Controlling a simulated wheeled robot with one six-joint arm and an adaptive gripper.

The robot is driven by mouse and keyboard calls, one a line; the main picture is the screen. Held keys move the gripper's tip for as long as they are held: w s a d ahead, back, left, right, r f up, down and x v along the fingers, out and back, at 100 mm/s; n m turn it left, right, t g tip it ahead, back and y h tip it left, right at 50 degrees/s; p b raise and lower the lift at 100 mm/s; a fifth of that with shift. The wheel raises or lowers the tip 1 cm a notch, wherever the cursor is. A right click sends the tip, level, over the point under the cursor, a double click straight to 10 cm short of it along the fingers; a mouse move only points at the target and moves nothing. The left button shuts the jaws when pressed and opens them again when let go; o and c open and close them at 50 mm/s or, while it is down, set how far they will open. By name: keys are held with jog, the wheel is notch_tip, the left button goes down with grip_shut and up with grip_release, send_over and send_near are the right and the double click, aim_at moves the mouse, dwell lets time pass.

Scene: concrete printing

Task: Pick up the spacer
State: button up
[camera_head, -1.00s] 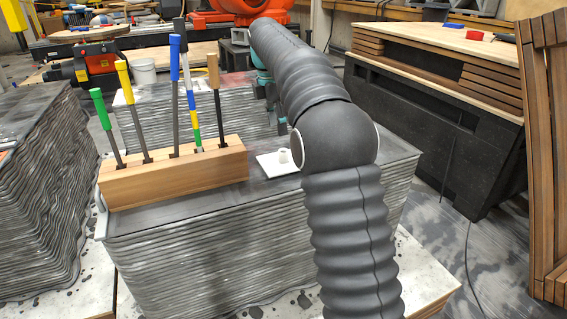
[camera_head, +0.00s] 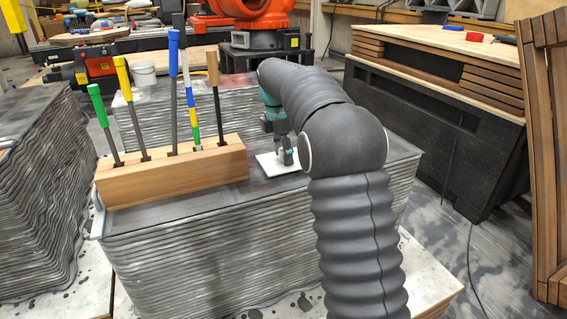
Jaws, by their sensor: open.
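A white square plate (camera_head: 268,165) lies on top of the grey layered concrete block, to the right of the wooden tool holder. In the earlier frame a small pale upright piece, likely the spacer, stands on this plate. My gripper (camera_head: 286,159) now points down over that same spot, its fingertips low over the plate and open. The spacer is hidden or too small to make out behind the fingers. I cannot tell whether the fingers touch it.
A wooden block (camera_head: 175,173) holding several upright tools with coloured handles stands close left of the plate. A second layered concrete block (camera_head: 40,190) is at the left. A dark bench (camera_head: 430,125) stands at the right. The block's front top is clear.

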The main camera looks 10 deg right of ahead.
grip_shut()
jog(key=shift+r, duration=0.45)
notch_tip(320, 180, up, 4)
jog(key=shift+f+p, duration=0.15)
jog(key=shift+p, duration=0.3)
jog(key=s+d+r, duration=0.6)
jog(key=s+d, duration=0.1)
jog(key=d, duration=0.2)
jog(key=shift+r, duration=0.25)
